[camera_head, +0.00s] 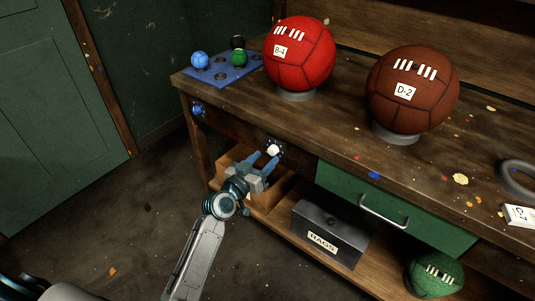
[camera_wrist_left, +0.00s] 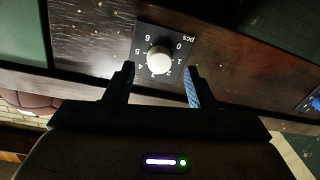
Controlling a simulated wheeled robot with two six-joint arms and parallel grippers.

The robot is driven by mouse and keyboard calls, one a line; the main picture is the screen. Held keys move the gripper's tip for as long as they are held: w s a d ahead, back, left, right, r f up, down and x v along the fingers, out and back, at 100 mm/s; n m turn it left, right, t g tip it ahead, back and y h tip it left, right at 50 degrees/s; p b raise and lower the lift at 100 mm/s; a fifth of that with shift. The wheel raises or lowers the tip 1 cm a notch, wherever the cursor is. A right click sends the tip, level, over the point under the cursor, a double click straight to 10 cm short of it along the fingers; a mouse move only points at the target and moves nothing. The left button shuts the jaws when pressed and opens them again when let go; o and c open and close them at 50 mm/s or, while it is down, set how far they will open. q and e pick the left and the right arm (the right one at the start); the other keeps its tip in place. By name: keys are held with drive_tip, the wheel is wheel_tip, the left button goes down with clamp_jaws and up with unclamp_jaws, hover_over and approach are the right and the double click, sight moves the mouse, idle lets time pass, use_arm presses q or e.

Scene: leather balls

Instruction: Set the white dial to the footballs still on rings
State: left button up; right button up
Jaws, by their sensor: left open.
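The white dial (camera_head: 273,150) is on the front of the workbench. In the left wrist view the white dial (camera_wrist_left: 159,60) sits on a dark plate marked 0 to 6 and "pcs", upside down; its setting is unclear. My left gripper (camera_head: 265,161) is open at the dial, its fingers (camera_wrist_left: 160,85) to either side of it in that view; contact cannot be told. A red football B-4 (camera_head: 299,55) and a brown football D-2 (camera_head: 412,90) sit on grey rings. A grey ring (camera_head: 518,177) at right is empty. A green football (camera_head: 434,274) lies low. My right gripper is out of view.
A blue tray (camera_head: 222,72) holds small balls on the bench (camera_head: 340,110). A blue knob (camera_head: 197,109) is left of the dial. Below are a green drawer (camera_head: 400,215), a RAGS box (camera_head: 328,232) and a wooden crate (camera_head: 233,158). Floor at left is open.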

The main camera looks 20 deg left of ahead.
sight(273, 151)
use_arm(q)
drive_tip(key=shift+x, duration=1.45)
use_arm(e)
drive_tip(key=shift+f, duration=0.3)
use_arm(q)
drive_tip(key=c, duration=1)
drive_tip(key=shift+n, duration=0.4)
drive_tip(key=n+p, duration=0.3)
drive_tip(key=n, duration=0.3)
drive_tip(key=shift+r+n+g+p, duration=0.1)
drive_tip(key=shift+n+g+p, duration=0.2)
drive_tip(key=shift+n, duration=0.7)
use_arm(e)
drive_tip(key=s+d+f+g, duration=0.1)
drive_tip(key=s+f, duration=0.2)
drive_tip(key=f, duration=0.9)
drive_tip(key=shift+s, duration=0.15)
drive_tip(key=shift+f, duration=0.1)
use_arm(q)
drive_tip(key=o, duration=1)
